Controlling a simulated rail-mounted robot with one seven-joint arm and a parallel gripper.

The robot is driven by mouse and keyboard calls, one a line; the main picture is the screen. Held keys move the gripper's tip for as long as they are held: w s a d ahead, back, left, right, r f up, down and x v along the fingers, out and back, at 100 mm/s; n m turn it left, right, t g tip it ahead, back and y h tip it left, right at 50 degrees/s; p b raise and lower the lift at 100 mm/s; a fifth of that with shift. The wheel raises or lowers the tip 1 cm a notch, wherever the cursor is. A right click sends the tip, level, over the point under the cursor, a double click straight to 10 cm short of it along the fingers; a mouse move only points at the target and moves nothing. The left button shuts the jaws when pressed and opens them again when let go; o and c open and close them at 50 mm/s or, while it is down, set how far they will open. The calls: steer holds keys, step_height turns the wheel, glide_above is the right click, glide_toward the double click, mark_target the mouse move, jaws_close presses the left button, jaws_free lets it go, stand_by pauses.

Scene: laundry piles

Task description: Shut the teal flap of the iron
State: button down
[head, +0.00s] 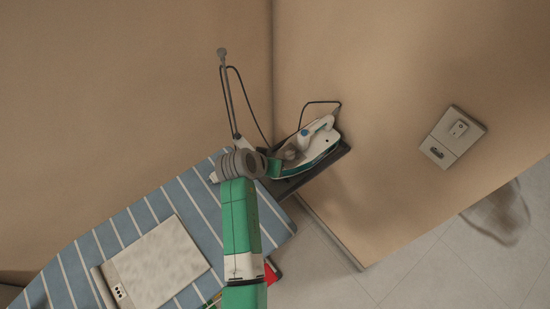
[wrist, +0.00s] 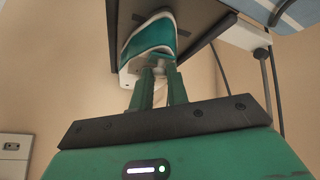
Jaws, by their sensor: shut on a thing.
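The white and teal iron (head: 318,147) rests on a dark stand (head: 338,157) at the corner of the walls. In the wrist view the iron (wrist: 150,38) is straight ahead of my fingers, its teal and white front end towards me. My gripper (head: 281,160) is at the iron's near left end. In the wrist view my gripper (wrist: 160,72) has its two green fingers close together against that end, shut on a small part there that seems to be the teal flap. The fingers and iron hide most of the flap, so its angle cannot be told.
A striped blue ironing board (head: 150,215) with a pale folded cloth (head: 158,262) lies at lower left. A dark cord (head: 262,125) loops beside the iron, near a grey upright rod (head: 228,95). A wall switch plate (head: 452,137) is at right.

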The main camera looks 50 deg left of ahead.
steer(key=shift+s+f+t, duration=0.2)
steer(key=shift+f+t, duration=0.05)
steer(key=shift+t, duration=0.35)
steer(key=c, duration=1.4)
jaws_free()
steer(key=shift+o, duration=0.2)
steer(key=v, duration=0.7)
steer(key=shift+s+r+p, duration=0.25)
steer(key=shift+s+p, duration=0.1)
steer(key=shift+p, duration=0.05)
